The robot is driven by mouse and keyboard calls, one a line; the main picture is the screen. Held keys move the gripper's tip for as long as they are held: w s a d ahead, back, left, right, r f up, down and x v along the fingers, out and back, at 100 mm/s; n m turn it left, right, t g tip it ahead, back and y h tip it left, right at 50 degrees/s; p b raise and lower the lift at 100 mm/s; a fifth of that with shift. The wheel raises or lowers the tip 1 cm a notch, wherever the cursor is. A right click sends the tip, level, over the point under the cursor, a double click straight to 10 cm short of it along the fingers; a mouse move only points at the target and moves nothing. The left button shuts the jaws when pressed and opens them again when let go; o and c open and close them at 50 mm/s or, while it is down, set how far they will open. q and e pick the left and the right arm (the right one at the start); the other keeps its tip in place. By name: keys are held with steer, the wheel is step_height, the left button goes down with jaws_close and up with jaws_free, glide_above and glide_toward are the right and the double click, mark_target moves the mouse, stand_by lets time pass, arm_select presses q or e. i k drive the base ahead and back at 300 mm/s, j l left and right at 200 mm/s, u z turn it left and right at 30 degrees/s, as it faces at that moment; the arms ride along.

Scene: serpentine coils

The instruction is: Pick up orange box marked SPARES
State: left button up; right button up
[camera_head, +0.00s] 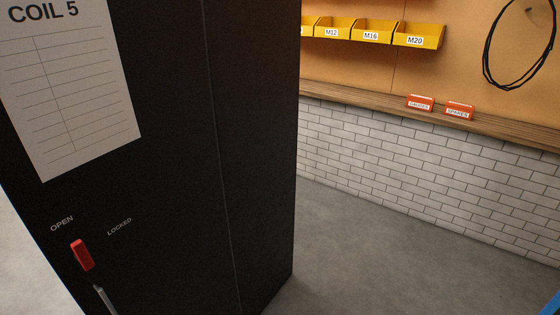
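The orange box marked SPARES (459,111) sits on a narrow wooden shelf (385,101) along the back wall, at the upper right. A similar orange box (420,103) with a white label stands just left of it, a small gap apart. Its label is small and seems to read GAUGES. Neither of my grippers shows in the head view.
A tall black cabinet (165,150) labelled COIL 5 fills the left half, with a red handle (82,255) between OPEN and LOCKED marks. Yellow bins (418,41) and a black cable loop (490,60) hang above the shelf. Grey floor (400,265) right of the cabinet is clear.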

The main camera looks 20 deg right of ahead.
mark_target(460, 110)
steer(key=z, duration=1.6)
steer(key=i+j, duration=0.25)
steer(key=i+u, duration=0.15)
steer(key=i, duration=1.9)
